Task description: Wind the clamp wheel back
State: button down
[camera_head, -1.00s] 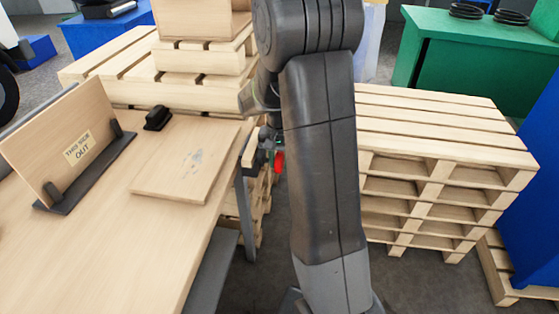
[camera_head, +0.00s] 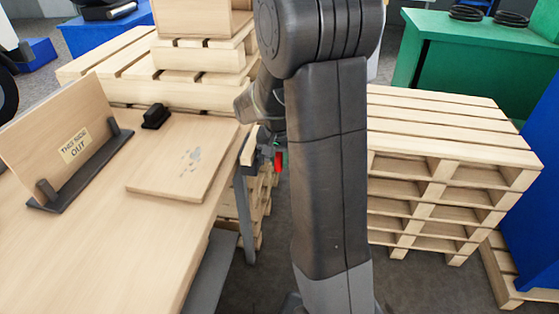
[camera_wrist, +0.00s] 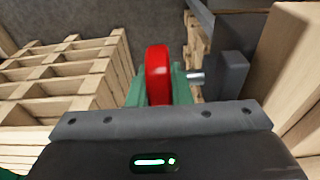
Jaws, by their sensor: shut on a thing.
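The red clamp wheel (camera_wrist: 158,75) is edge-on in the middle of the wrist view, on a short metal shaft (camera_wrist: 196,77) that runs right to a dark grey clamp block (camera_wrist: 229,77). My gripper (camera_wrist: 154,90) is shut on the wheel, a green finger on either side. In the head view the wheel (camera_head: 278,160) shows as a small red patch at the bench's right edge, just left of my arm. My gripper is mostly hidden behind my arm there. The wheel's face and any marks on it cannot be seen.
The wooden bench (camera_head: 110,235) holds a flat board (camera_head: 180,178), a black-handled block (camera_head: 155,117) and an upright panel (camera_head: 50,130) labelled "THIS SIDE OUT". Pallet stacks stand behind the bench and to the right (camera_head: 440,135). A narrow floor gap lies between bench and right stack.

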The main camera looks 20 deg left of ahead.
aim_at(278, 158)
jog(key=c, duration=1.6)
grip_release()
notch_tip(278, 158, up, 14)
jog(key=s+p, duration=0.2)
jog(key=shift+d, duration=0.25)
jog(key=shift+f, duration=0.15)
jog(key=f, duration=0.4)
jog(key=w+f+b, duration=0.1)
jog(key=f, duration=0.4)
jog(key=w+f+b, duration=0.1)
jog(key=f, duration=0.4)
jog(key=shift+a, duration=0.2)
jog(key=shift+r, duration=0.15)
